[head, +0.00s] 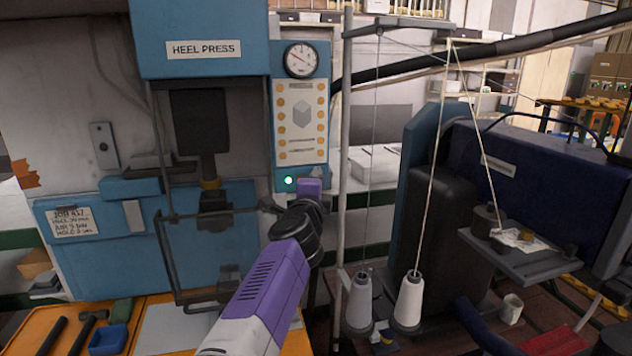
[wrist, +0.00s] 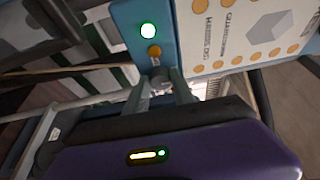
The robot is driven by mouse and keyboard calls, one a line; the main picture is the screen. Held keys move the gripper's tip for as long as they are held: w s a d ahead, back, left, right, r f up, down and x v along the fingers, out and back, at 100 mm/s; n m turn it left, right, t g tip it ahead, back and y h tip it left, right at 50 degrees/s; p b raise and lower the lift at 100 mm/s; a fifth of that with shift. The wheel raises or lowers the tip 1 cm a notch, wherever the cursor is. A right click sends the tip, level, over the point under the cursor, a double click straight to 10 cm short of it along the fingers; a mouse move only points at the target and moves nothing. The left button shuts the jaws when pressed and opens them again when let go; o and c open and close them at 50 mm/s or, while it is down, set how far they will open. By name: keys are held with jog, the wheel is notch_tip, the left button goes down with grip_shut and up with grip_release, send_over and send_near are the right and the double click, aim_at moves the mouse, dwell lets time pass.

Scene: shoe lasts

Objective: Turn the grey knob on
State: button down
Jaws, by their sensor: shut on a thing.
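The blue heel press control panel (head: 284,60) carries a gauge, a printed card and a lit green lamp (head: 288,180) near its bottom. The lamp also shows bright in the wrist view (wrist: 148,31), with an orange disc (wrist: 154,51) just below it. My gripper (wrist: 164,88) is at the panel's lower edge. Its two grey fingers are closed on the grey knob (wrist: 160,75), which is mostly hidden between them. In the head view my purple and white arm reaches up to the panel and hides the knob. The knob's turn angle cannot be made out.
A thin upright pole (head: 345,150) stands close right of my wrist. White thread cones (head: 408,300) and a dark blue machine (head: 545,175) are further right. The press frame (head: 165,250) is close on the left. An orange bench with tools (head: 62,320) is at lower left.

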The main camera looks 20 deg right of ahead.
jog(key=shift+d, duration=0.1)
jog(key=c, duration=1.1)
grip_release()
jog(key=shift+o, duration=0.2)
jog(key=b+v, duration=0.2)
jog(key=v, duration=0.5)
jog(key=shift+s, duration=0.4)
